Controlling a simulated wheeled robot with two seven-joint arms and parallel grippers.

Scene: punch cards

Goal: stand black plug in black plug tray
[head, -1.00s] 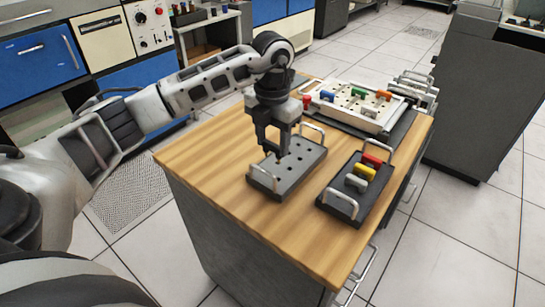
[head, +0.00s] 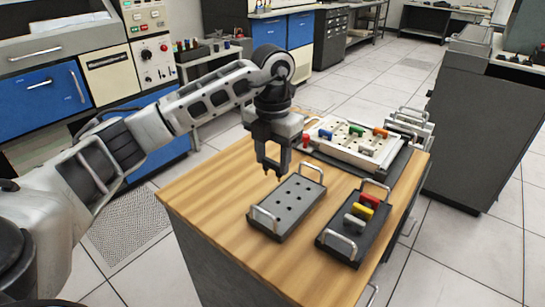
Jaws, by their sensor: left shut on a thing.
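My left gripper (head: 280,172) points down just above the far-left edge of a dark tray (head: 262,224). It is shut on a small dark thing at its fingertips, which looks like the black plug but is hard to make out. This tray has rows of round holes, a metal handle at each end, and no plug visible in it. A second black tray (head: 335,248) stands to its right and holds a red, a yellow and a grey plug. I cannot tell from markings which tray is the black plug tray. My right gripper is not in view.
A pale board (head: 345,152) with several coloured plugs lies at the back of the wooden tabletop (head: 215,190). Metal handles (head: 410,118) stand behind its right end. The tabletop is clear left of the trays. A dark cabinet (head: 475,125) stands at the right.

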